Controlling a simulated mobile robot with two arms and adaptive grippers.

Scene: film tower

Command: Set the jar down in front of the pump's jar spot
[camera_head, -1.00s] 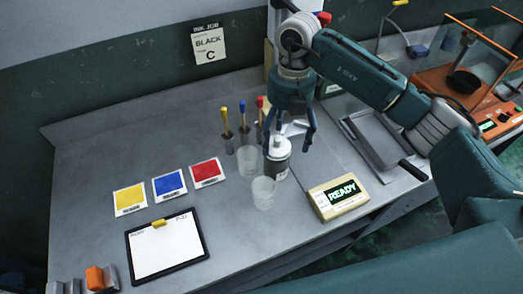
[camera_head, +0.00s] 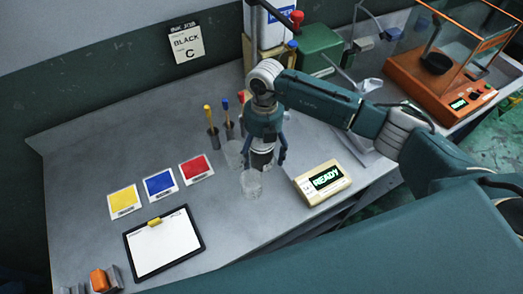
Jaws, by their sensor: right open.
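My right gripper (camera_head: 263,158) points down with its fingers apart. In the picture its fingers lie either side of a dark, pale-banded bottle or jar (camera_head: 262,158), whose top is hidden behind the gripper. I cannot tell whether they touch it. A clear glass jar (camera_head: 251,184) stands upright on the bench just in front, empty-looking. A second clear glass (camera_head: 234,154) stands behind it to the left, partly hidden by the gripper. Behind my arm is a white dispenser marked WATER (camera_head: 275,22), with a red knob; whether it is the pump is unclear. My left gripper is not in view.
A READY display box (camera_head: 322,183) stands right of the glass. Yellow, blue and red cards (camera_head: 160,185) and a clipboard (camera_head: 165,243) lie left. Colour-topped droppers (camera_head: 210,125) stand behind. An orange balance (camera_head: 445,75) is far right. Bare bench lies at front centre.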

